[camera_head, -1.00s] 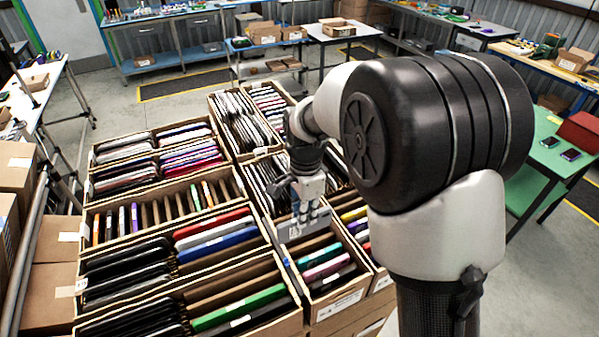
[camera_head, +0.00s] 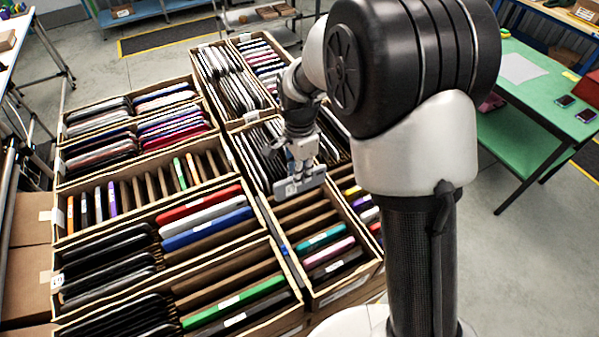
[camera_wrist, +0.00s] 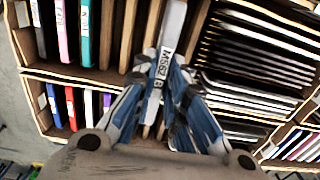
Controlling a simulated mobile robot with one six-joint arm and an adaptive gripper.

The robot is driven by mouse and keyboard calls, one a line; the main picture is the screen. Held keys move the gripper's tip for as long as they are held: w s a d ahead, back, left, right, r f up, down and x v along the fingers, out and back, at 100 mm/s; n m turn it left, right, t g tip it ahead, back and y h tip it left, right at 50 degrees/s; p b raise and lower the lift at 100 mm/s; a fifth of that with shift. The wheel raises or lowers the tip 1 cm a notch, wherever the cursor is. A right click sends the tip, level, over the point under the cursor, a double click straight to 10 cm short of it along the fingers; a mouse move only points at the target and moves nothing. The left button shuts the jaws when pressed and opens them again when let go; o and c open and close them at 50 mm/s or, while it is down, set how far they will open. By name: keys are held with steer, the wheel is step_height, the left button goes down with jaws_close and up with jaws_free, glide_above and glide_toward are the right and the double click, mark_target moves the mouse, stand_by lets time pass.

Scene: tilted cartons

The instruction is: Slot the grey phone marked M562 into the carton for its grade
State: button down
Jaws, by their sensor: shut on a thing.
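The grey phone (camera_head: 299,184) is held in my gripper (camera_head: 300,166) above the middle column of cartons in the head view. In the wrist view, the grey phone (camera_wrist: 173,28) stands out between my gripper's blue-grey fingers (camera_wrist: 162,100), and its white label reads M562. Below and in front is a carton (camera_head: 345,293) with a teal phone (camera_head: 318,239), a pink phone (camera_head: 329,252) and a dark phone, plus bare brown dividers with open slots behind them. I cannot tell whether the phone's lower edge is inside a slot. Grade marks on the cartons are too small to read.
Behind the phone is a carton packed with dark phones (camera_head: 258,155). To the left, a carton (camera_head: 150,186) has upright phones and open slots. Another holds red and blue phones (camera_head: 207,230). A green table (camera_head: 535,105) stands at right.

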mark_target(300, 191)
steer(key=shift+w+f, duration=0.1)
steer(key=shift+s+f+b, duration=0.3)
steer(key=shift+b, duration=0.05)
steer(key=shift+w+f+b, duration=0.2)
steer(key=shift+f+b, duration=0.45)
steer(key=shift+f, duration=0.3)
steer(key=shift+s+f+b, duration=0.1)
steer(key=shift+f+b, duration=0.5)
steer(key=shift+f, duration=0.25)
steer(key=shift+f+b, duration=2.2)
steer(key=shift+f, duration=1.05)
steer(key=shift+f, duration=0.25)
steer(key=c, duration=1.5)
jaws_free()
steer(key=shift+c, duration=0.2)
